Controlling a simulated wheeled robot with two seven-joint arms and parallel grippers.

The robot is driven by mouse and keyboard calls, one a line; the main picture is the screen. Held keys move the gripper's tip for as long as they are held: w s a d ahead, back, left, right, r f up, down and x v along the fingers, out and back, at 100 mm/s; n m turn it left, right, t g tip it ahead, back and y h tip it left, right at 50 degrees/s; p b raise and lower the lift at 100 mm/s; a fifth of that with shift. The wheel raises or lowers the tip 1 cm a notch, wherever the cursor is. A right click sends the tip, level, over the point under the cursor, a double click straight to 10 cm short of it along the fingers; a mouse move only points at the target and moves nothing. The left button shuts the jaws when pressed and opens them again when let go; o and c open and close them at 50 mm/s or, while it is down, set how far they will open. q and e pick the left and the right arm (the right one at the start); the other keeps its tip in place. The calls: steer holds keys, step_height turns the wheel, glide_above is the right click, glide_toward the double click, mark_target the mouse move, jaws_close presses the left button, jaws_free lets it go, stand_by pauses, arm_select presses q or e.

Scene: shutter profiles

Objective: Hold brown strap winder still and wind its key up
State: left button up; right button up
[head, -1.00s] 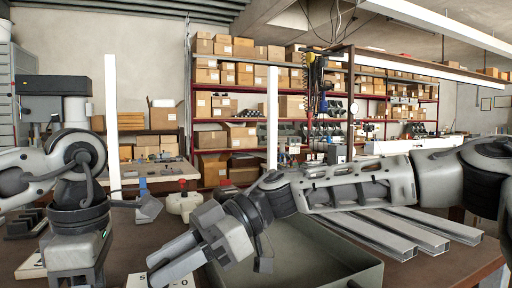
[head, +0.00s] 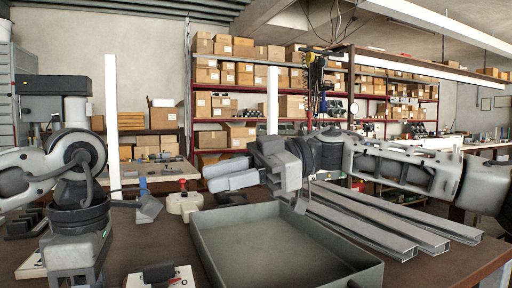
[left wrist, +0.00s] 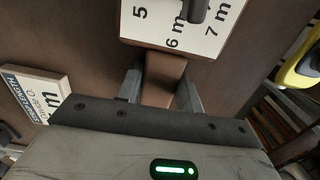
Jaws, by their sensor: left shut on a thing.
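The brown strap winder (left wrist: 165,76) shows in the left wrist view as a brown block between the two fingers of my left gripper (left wrist: 161,92), which is shut on it. In the head view the left fingers run below the picture edge. A dark grey peg (left wrist: 197,10) stands on a numbered white card just beyond the winder; I cannot tell whether it is the key. My right gripper (head: 206,179) is in the head view, raised beyond the tray's far left corner, pointing left, its two fingers close together. I see nothing between them, and their gap is unclear.
A grey open tray (head: 350,279) lies in the middle, empty. Several metal profiles (head: 390,226) lie to its right. A white round thing with a red knob (head: 183,185) stands behind its left side. A numbered card (left wrist: 160,35) and a lettered card (left wrist: 30,88) lie around the winder.

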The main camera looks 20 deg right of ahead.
steer(key=w+d+r+t+y, duration=0.2)
steer(key=d+r+t, duration=0.1)
steer(key=r, duration=0.4)
steer(key=w+d+r+t+y, duration=0.2)
steer(key=d+r+t+y, duration=0.1)
steer(key=r, duration=0.5)
steer(key=shift+w+d+r+t+y, duration=0.2)
steer(key=shift+d+r+t+y, duration=0.1)
steer(key=shift+d+t, duration=0.35)
